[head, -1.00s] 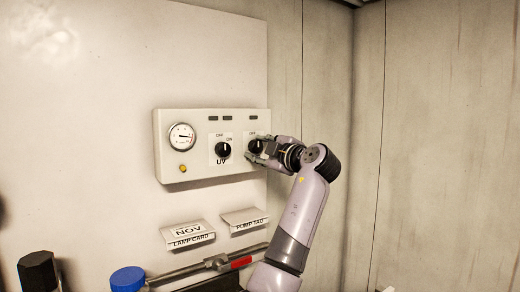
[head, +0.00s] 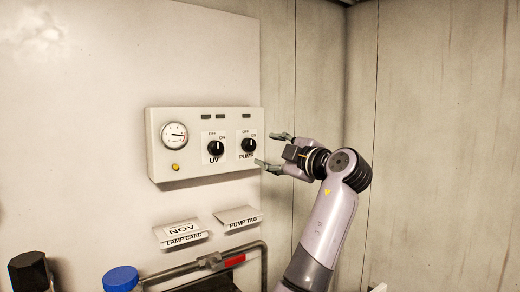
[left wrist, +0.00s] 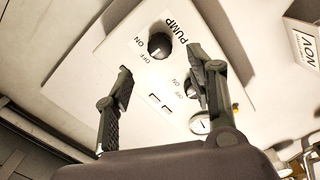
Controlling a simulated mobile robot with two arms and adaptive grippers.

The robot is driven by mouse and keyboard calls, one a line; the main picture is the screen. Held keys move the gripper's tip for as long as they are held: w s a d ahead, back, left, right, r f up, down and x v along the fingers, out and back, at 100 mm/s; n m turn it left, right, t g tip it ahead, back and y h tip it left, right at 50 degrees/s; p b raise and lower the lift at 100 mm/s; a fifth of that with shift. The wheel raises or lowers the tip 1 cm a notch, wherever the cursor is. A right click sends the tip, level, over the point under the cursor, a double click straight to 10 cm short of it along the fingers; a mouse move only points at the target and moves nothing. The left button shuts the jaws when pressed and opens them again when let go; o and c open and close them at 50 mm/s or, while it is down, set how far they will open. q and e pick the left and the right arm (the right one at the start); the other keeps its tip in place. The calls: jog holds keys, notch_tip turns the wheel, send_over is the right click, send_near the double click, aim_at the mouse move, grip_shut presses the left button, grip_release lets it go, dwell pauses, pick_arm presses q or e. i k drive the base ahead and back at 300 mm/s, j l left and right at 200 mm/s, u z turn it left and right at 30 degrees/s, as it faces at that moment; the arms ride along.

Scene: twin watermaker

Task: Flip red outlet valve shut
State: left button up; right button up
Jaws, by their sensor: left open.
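The red outlet valve handle (head: 234,261) shows low in the head view, to the right of its valve body (head: 213,261) on the grey pipe (head: 180,271). The handle lies roughly along the pipe. My left gripper (head: 270,150) is open and empty, just right of the control box and well above the valve. In the left wrist view its two fingers (left wrist: 158,60) are spread, with the black PUMP knob (left wrist: 159,45) beyond them. The red handle cannot be made out there. My right gripper is out of view.
The control box (head: 195,166) carries a gauge (head: 174,135), the UV knob (head: 216,148) and the PUMP knob (head: 248,145). The LAMP CARD holder (head: 182,234) and PUMP TAG holder (head: 239,219) jut out above the pipe. A blue cap (head: 121,278) stands at lower left.

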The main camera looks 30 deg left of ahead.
aim_at(239, 259)
jog(key=k+l, duration=0.1)
jog(key=l, duration=0.25)
jog(key=k+l, duration=0.1)
jog(key=l, duration=0.25)
jog(key=k+l, duration=0.1)
jog(key=l, duration=0.25)
jog(key=k+l, duration=0.1)
jog(key=l, duration=0.25)
